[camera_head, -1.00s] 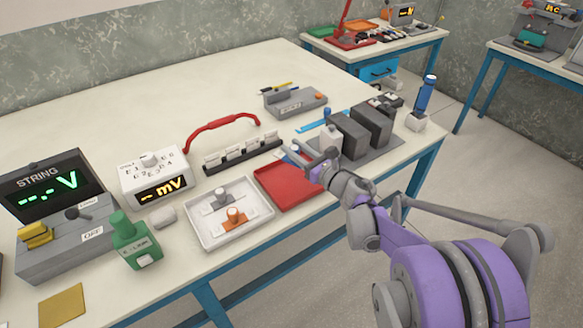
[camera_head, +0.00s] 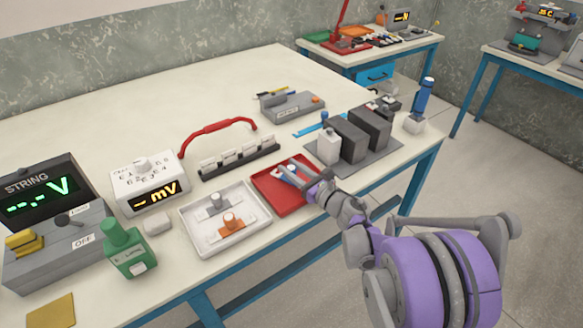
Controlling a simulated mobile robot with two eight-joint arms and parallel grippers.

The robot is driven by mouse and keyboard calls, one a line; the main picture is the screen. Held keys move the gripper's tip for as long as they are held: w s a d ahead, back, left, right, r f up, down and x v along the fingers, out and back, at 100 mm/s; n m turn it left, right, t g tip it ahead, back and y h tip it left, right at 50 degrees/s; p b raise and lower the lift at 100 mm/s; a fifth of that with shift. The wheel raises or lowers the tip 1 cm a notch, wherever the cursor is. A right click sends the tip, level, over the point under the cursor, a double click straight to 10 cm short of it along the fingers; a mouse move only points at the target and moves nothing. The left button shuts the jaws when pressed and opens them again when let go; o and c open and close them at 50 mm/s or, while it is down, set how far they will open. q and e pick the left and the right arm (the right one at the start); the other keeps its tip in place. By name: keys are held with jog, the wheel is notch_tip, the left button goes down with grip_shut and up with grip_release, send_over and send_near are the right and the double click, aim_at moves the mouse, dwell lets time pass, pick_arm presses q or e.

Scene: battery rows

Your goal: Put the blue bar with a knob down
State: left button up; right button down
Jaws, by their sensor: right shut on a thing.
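My right gripper (camera_head: 296,172) reaches in from the right and is shut on the blue bar with a knob (camera_head: 290,168). The bar shows only as a small blue and whitish patch between the fingers; the rest is hidden. Gripper and bar are over the red tray (camera_head: 268,190). I cannot tell whether the bar touches the tray floor. My left gripper is not in view.
Left of the red tray, a white tray (camera_head: 196,238) holds a grey and an orange knobbed bar (camera_head: 231,223). A black rack (camera_head: 240,160) stands behind.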

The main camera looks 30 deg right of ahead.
jog(key=shift+f, duration=0.2)
jog(key=c, duration=0.5)
grip_release()
jog(key=shift+r, duration=0.1)
